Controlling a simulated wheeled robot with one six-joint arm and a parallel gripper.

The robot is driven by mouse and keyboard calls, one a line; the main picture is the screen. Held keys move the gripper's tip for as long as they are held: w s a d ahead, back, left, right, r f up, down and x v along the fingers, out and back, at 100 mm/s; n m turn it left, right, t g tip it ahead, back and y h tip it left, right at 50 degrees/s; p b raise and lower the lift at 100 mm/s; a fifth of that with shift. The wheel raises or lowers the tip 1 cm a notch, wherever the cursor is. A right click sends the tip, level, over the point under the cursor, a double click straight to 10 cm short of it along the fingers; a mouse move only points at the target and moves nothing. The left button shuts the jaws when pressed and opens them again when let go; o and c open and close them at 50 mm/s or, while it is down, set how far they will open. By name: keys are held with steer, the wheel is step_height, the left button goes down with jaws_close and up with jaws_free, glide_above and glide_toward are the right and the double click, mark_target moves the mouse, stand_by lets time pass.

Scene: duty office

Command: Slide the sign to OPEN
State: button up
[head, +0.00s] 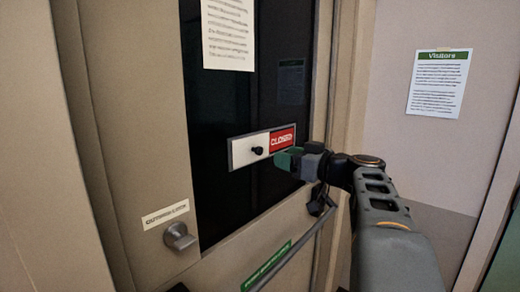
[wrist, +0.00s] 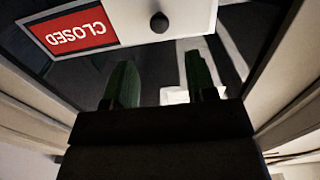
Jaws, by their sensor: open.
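The sliding sign (head: 248,150) is mounted on the dark glass of the door. Its red part reads CLOSED (head: 283,139) at the right end. A white cover plate with a small dark knob (head: 257,151) takes up the left part. In the wrist view the sign is upside down, with the red CLOSED panel (wrist: 72,31) at left and the knob (wrist: 159,22) at upper middle. My gripper (head: 285,160) is in front of the sign's right end, below the red part. In the wrist view its two green fingers (wrist: 155,83) are apart with nothing between them, short of the knob.
A door knob (head: 179,237) is at lower left below a small label (head: 166,214). A push bar (head: 290,258) crosses the door below the gripper. A paper notice (head: 228,34) hangs above the sign; a Visitors notice (head: 438,83) is on the right wall.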

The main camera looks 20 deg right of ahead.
mark_target(260, 151)
steer(key=p+x, duration=0.2)
steer(key=x, duration=0.6)
steer(key=shift+w+a, duration=0.2)
steer(key=shift+w, duration=0.1)
steer(key=shift+c, duration=0.2)
jaws_close()
